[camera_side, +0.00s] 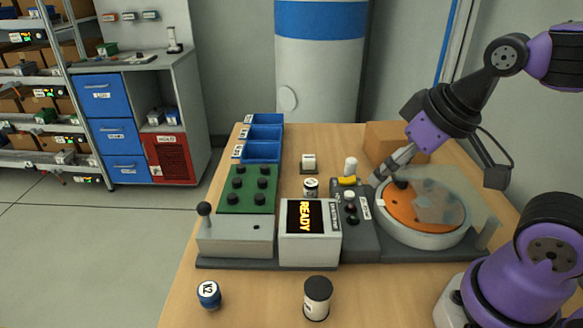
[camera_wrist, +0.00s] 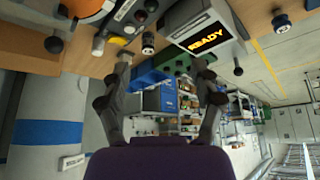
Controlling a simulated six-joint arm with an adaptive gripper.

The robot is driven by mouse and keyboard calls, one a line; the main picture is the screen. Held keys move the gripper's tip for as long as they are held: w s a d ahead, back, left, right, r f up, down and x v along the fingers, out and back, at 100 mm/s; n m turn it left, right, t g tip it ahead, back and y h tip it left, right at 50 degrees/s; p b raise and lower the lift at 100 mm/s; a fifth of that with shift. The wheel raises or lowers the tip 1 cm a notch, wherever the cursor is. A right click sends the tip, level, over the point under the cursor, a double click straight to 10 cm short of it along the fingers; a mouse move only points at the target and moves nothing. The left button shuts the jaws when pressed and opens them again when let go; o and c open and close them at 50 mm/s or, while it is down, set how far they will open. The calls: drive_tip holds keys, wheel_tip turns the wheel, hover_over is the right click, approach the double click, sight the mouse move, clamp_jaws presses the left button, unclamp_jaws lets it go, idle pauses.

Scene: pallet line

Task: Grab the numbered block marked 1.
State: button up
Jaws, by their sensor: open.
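I cannot make out a mark 1 on any piece. A small white block (camera_side: 308,163) stands on the table behind the console. A black-and-white cylinder (camera_side: 311,187) with an unreadable label stands just in front of it and also shows in the wrist view (camera_wrist: 148,42). A blue-and-white cylinder (camera_side: 208,294) marked like K2 and a black-topped white cylinder (camera_side: 317,298) stand at the table's front. My gripper (camera_side: 378,178) is open and empty, beside the orange turntable, right of the yellow piece. Its spread fingers show in the wrist view (camera_wrist: 162,66).
The console with a READY screen (camera_side: 313,217) and a green knob board (camera_side: 248,189) fill the middle. The orange turntable (camera_side: 408,210) has a clear cover. Blue bins (camera_side: 262,151) stand at the back left, a cardboard box (camera_side: 392,139) at the back right. The front table strip is mostly free.

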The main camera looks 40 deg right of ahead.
drive_tip(key=m+g+h, duration=0.2)
drive_tip(key=m+h, duration=0.1)
drive_tip(key=m, duration=0.6)
hover_over(309, 157)
drive_tip(key=s+a, duration=0.2)
wheel_tip(309, 157, down, 10)
drive_tip(key=x, duration=0.6)
drive_tip(key=shift+s+d, duration=0.1)
clamp_jaws()
